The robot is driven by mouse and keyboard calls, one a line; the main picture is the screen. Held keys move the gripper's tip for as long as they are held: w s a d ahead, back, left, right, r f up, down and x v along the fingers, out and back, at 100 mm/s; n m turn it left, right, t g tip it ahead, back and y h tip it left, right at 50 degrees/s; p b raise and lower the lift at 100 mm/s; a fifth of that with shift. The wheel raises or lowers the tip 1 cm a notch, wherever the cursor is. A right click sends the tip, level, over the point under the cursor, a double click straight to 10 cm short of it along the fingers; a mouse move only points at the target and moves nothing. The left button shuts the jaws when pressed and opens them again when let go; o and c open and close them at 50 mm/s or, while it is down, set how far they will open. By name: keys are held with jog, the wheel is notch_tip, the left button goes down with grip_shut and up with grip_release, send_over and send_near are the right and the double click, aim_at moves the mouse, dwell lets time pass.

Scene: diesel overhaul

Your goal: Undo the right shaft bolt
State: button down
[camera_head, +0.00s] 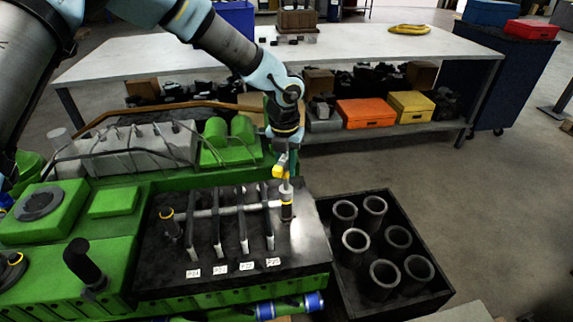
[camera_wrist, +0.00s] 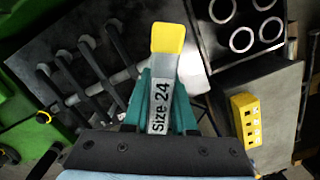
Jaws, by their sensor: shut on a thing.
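My gripper (camera_head: 282,150) is shut on a grey tool with a yellow end (camera_head: 279,171). In the wrist view the tool (camera_wrist: 160,105) reads "Size 24" and sits between my teal fingers (camera_wrist: 163,110). In the head view the tool is above the right-hand black shaft post (camera_head: 287,212), which has a yellow ring. A silver piece (camera_head: 286,190) shows between them; I cannot tell whether it is the bolt or part of the tool, or whether they touch. In the wrist view the tool hides the right post.
Several upright dark rocker arms (camera_head: 243,225) with number tags line the shaft. A black crate of cylinder sleeves (camera_head: 345,290) stands right of the green engine (camera_head: 105,245). A yellow block (camera_wrist: 247,118) lies on a grey surface. A workbench (camera_head: 350,50) stands behind.

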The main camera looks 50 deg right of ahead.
jog(key=shift+f, duration=0.4)
jog(key=shift+f+n+b, duration=0.1)
jog(key=shift+n+b, duration=0.45)
jog(key=shift+n, duration=0.15)
jog(key=n+b, duration=0.2)
jog(key=n, duration=0.4)
jog(key=shift+n+t, duration=0.3)
jog(key=shift+t, duration=0.1)
jog(key=n+b, duration=0.1)
jog(key=n, duration=0.4)
jog(key=shift+s+a+y, duration=0.1)
jog(key=shift+y, duration=0.3)
jog(key=n+b, duration=0.1)
jog(key=n, duration=0.2)
jog(key=shift+n, duration=0.3)
jog(key=n, duration=0.5)
jog(key=shift+s+a+r+y+b, duration=0.1)
jog(key=shift+r+y+b, duration=0.1)
jog(key=shift+y+b, duration=0.2)
jog(key=n, duration=0.3)
jog(key=shift+n, duration=0.3)
jog(key=n, duration=0.3)
jog(key=shift+a+r+g, duration=0.1)
jog(key=shift+g, duration=0.2)
jog(key=n, duration=0.5)
jog(key=shift+a, duration=0.1)
